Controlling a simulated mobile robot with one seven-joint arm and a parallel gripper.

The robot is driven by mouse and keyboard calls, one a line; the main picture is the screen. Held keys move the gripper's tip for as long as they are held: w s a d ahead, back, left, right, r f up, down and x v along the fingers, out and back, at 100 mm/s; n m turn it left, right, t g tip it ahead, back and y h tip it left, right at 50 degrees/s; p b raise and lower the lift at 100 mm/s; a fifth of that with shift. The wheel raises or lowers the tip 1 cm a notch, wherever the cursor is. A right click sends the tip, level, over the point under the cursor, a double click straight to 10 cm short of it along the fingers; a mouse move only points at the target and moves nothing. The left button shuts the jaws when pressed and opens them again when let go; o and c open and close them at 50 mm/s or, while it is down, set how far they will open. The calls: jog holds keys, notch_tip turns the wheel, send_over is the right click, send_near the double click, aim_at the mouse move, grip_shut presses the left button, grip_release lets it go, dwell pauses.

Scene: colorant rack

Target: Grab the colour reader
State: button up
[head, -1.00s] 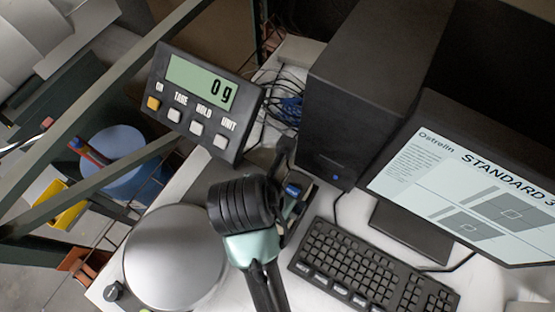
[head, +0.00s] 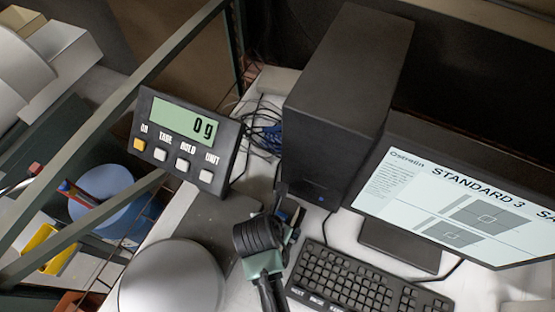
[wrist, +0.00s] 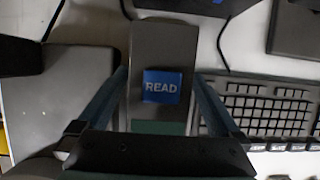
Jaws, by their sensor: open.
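The colour reader (wrist: 160,120) is a grey oblong device with a blue READ button (wrist: 162,86). In the wrist view it lies in the middle, between the two fingers of my gripper (wrist: 160,92). The fingers are open, one along each side of it; I cannot tell whether they touch it. In the head view my gripper (head: 284,228) is over the desk, between the scale and the keyboard.
The keyboard (head: 350,280) is close on the right, with a monitor (head: 460,200) behind it. A black computer tower (head: 345,110) stands behind the reader. Cables lie behind.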

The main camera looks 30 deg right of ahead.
jog(key=shift+w+d+f, duration=0.15)
jog(key=shift+w+f, duration=0.05)
jog(key=shift+f, duration=0.25)
jog(key=shift+s, duration=0.1)
jog(key=shift+c, duration=0.9)
grip_shut()
jog(key=shift+r, duration=0.15)
